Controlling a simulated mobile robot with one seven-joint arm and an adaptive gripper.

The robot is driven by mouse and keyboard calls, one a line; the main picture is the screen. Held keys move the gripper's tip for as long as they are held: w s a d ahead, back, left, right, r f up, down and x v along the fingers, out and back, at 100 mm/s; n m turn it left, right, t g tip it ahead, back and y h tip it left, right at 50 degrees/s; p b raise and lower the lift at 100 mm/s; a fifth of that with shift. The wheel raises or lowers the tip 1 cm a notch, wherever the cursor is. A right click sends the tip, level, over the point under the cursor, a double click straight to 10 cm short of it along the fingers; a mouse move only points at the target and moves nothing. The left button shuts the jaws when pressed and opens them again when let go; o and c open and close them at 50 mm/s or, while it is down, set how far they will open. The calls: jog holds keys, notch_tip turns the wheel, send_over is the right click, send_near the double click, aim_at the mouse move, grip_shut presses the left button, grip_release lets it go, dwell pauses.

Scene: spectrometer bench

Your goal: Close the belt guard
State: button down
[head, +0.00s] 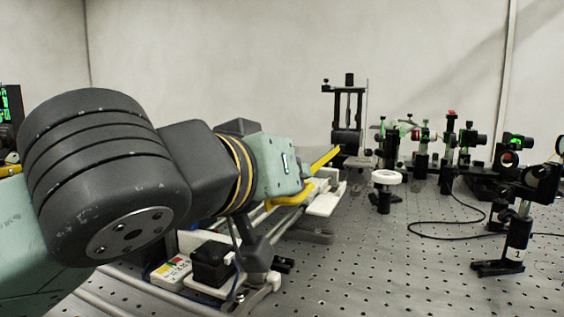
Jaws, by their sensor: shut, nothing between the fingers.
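My gripper (318,174) is at the end of my arm, in the middle of the head view, with yellow parts at its front. It is shut and holds nothing that I can see. It points away to the right, over a long pale rail assembly (323,203). A black motor-like block (211,263) sits at the near end of that assembly, below my arm. I cannot make out the belt guard for certain. My arm hides much of the assembly, and I cannot tell whether my gripper touches it.
A white-topped post (386,178) stands to the right of my gripper. A tall black mount (347,125) stands behind it. Several optics mounts (465,140) and a black cable (450,222) are to the right. The perforated bench (390,265) is clear at front centre.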

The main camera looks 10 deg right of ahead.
jog(key=shift+s+d+f+b, duration=0.1)
jog(key=shift+f+b, duration=0.25)
jog(key=shift+f, duration=0.3)
jog(key=shift+s+d+f+b, duration=0.1)
jog(key=shift+f+b, duration=0.2)
jog(key=shift+f, duration=0.3)
